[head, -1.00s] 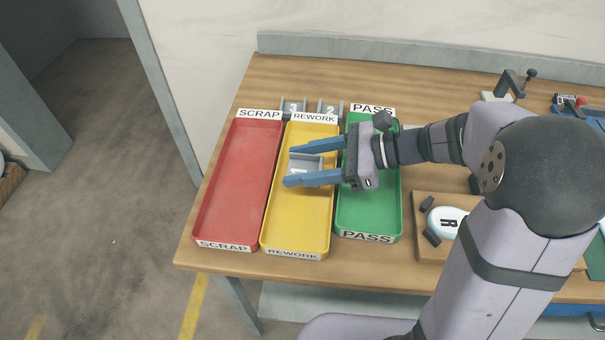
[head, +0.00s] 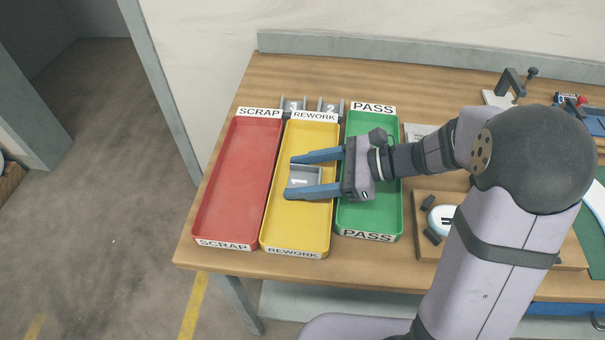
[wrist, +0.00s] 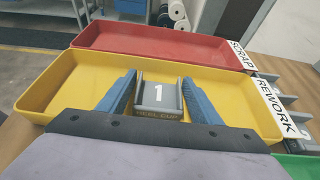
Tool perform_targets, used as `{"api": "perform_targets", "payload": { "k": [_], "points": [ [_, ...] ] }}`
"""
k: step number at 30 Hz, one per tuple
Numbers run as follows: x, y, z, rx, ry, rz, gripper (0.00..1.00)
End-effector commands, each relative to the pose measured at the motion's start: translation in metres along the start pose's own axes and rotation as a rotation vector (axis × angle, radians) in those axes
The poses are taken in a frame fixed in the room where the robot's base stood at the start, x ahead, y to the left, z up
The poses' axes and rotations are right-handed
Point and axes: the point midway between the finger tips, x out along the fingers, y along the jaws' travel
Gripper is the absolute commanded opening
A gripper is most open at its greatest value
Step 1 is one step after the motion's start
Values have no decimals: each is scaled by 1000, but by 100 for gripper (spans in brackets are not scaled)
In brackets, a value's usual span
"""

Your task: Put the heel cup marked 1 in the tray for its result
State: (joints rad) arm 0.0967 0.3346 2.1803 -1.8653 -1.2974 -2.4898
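The heel cup marked 1 (head: 305,177) is a small grey block-like piece between the blue fingers of my gripper (head: 302,175). The red SCRAP tray (head: 236,180) lies left and the green PASS tray (head: 369,218) right, partly under my gripper.
Grey pieces marked 3 (head: 292,105) and 2 (head: 330,107) stand behind the trays. A wooden board (head: 430,255) with a white, blue-edged piece (head: 442,219) lies to the right. A grey back ledge (head: 400,50) borders the bench. The red tray is empty.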

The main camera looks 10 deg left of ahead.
Motion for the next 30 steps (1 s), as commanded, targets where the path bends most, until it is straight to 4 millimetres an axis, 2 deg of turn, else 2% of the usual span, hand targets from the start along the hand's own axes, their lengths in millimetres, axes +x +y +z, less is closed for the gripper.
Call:
{"api": "perform_targets", "payload": {
  "k": [16,20,30],
  "points": [
    [-5,-1,4,0,0,-2,70],
    [-22,-1,2,-1,0,-5,70],
    [-84,-1,2,-1,1,-5,70]
  ]
}}
